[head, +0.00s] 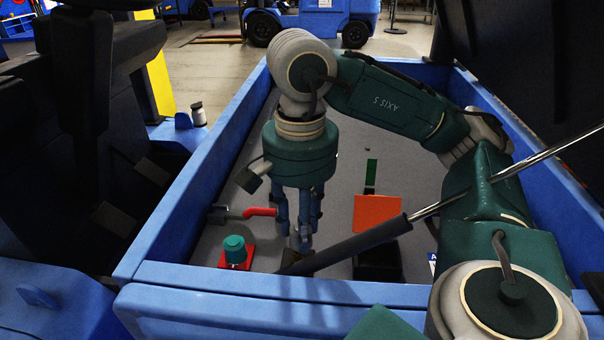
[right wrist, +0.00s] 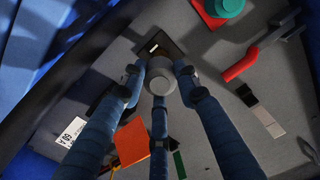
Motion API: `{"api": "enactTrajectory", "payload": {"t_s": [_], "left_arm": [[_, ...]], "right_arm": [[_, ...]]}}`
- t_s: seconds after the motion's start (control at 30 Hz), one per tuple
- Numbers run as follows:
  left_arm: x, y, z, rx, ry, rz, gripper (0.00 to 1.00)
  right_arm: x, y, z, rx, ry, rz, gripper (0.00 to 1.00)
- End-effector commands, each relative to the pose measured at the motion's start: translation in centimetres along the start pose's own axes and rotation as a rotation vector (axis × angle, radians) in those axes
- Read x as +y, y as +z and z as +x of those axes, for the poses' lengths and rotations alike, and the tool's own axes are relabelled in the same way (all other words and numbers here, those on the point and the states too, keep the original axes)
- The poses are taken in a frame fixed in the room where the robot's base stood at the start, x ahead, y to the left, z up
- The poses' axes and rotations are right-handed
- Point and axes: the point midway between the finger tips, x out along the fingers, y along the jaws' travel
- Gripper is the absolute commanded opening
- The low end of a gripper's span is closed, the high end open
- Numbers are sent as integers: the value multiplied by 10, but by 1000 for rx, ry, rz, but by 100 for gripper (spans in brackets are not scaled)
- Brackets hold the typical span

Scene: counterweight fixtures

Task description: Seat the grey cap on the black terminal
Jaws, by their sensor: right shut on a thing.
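My right gripper (head: 301,235) points straight down inside the blue tray-like bay, its blue fingers shut around the grey cap (right wrist: 160,78). In the head view only a small part of the cap (head: 296,242) shows between the fingers. A dark block with a small white mark, which looks like the black terminal (right wrist: 155,45), lies just beyond and below the cap in the right wrist view. In the head view its dark shape (head: 311,262) is under the fingertips, partly behind the strut. I cannot tell whether cap and terminal touch. My left gripper is not in view.
A green knob on a red base (head: 235,250) and a red-handled lever (head: 262,212) are left of the gripper. An orange plate (head: 377,212) and black box (head: 377,262) are right. A black strut (head: 360,242) crosses in front. Blue walls (head: 195,215) enclose the bay.

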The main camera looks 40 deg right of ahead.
Motion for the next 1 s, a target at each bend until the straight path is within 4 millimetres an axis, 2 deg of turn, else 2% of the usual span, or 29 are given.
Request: {"api": "enactTrajectory", "payload": {"t_s": [0.03,0.07,0.8,1.0], "left_arm": [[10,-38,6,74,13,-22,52],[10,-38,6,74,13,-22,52],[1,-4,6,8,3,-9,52],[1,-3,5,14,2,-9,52]], "right_arm": [[0,0,7,0,0,0,20],[0,0,8,0,-1,0,20],[-2,3,9,0,0,0,20],[-4,6,9,0,-1,-1,20]]}}
